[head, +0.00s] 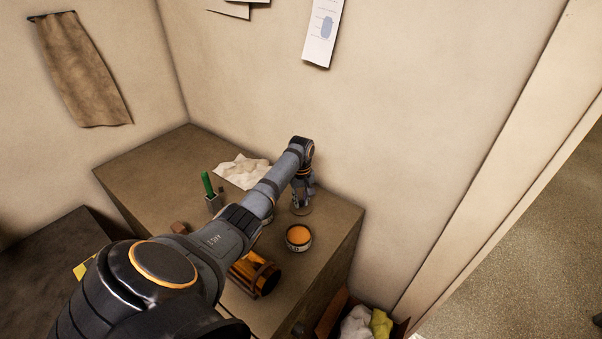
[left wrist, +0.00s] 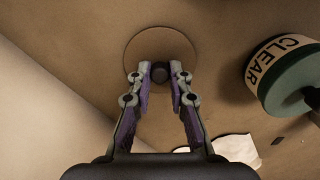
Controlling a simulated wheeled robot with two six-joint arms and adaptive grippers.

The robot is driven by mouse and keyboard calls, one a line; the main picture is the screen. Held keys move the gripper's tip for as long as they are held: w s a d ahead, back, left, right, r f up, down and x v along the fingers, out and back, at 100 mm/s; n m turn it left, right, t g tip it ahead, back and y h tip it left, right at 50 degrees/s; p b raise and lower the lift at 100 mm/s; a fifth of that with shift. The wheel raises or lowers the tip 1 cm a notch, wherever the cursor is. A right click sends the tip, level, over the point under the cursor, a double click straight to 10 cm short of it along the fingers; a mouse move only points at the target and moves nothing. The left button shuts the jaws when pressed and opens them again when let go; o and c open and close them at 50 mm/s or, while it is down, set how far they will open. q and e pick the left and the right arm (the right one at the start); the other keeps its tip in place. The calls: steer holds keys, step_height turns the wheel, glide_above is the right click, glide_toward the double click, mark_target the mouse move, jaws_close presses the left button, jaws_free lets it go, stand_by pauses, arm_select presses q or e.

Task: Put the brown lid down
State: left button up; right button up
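The brown lid (left wrist: 160,35) is a thin round disc with a dark knob (left wrist: 160,72), seen from above in the left wrist view. My left gripper (left wrist: 161,80) has its two fingers closed on either side of the knob. In the head view my left gripper (head: 302,190) points down at the back right of the brown cabinet top, near the wall. The lid is close to the cabinet top, and I cannot tell whether it touches it. My right gripper is in neither view.
A tin with an orange top (head: 298,236) stands close in front of the gripper. A green container labelled CLEAR (left wrist: 284,72) is at the right in the wrist view.

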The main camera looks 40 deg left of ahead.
arm_select(q)
steer(key=o, duration=0.3)
steer(key=shift+o, duration=0.2)
step_height(320, 180, up, 12)
steer(key=b, duration=0.2)
steer(key=shift+r+b, duration=0.15)
steer(key=shift+b, duration=0.25)
